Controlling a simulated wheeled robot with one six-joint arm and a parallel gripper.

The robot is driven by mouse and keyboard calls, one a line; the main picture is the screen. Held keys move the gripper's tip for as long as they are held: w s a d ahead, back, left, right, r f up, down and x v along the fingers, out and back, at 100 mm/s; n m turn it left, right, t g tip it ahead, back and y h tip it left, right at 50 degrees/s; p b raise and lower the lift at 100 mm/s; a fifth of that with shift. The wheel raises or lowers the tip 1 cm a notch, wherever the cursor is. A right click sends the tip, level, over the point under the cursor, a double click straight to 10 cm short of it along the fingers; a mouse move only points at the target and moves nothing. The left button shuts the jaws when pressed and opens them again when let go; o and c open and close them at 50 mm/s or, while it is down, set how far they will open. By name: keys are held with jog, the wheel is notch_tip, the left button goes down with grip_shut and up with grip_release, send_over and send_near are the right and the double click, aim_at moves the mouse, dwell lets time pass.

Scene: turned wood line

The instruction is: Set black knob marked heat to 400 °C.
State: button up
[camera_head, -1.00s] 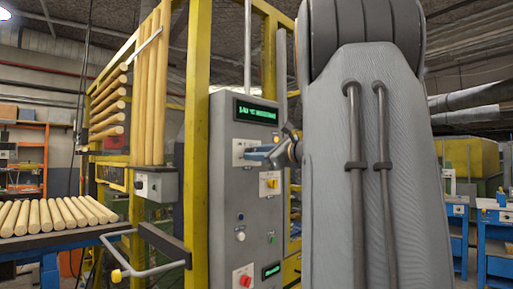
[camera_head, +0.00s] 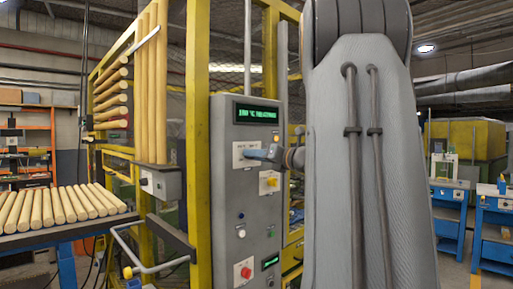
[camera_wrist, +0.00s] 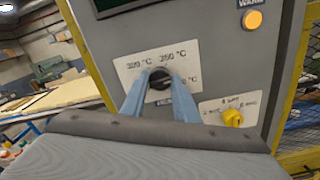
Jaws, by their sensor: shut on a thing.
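The black knob (camera_wrist: 160,74) sits on a white plate (camera_wrist: 126,66) on the grey control panel. My gripper (camera_wrist: 160,83) is shut on the knob, one blue finger on each side of it in the wrist view. The plate carries temperature labels around the knob; the right one is partly hidden by a finger and ends in "0 °C". The knob's pointer cannot be made out. In the head view my gripper (camera_head: 262,153) reaches the plate from the right and hides the knob. A green-lit display (camera_head: 256,114) above shows a °C reading, too blurred to read surely.
A yellow selector knob (camera_wrist: 233,117) sits below right of the plate, close to my fingers. An amber lamp (camera_wrist: 253,19) is above right. A red button (camera_head: 245,272) is lower on the panel. A yellow frame (camera_head: 198,120) stands left of the panel.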

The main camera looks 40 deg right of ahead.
jog(key=shift+m+p, duration=3.3)
jog(key=o, duration=1.1)
jog(key=shift+c, duration=0.2)
jog(key=s+b, duration=0.2)
jog(key=s, duration=0.5)
jog(key=shift+s+d, duration=0.25)
jog(key=shift+s, duration=0.15)
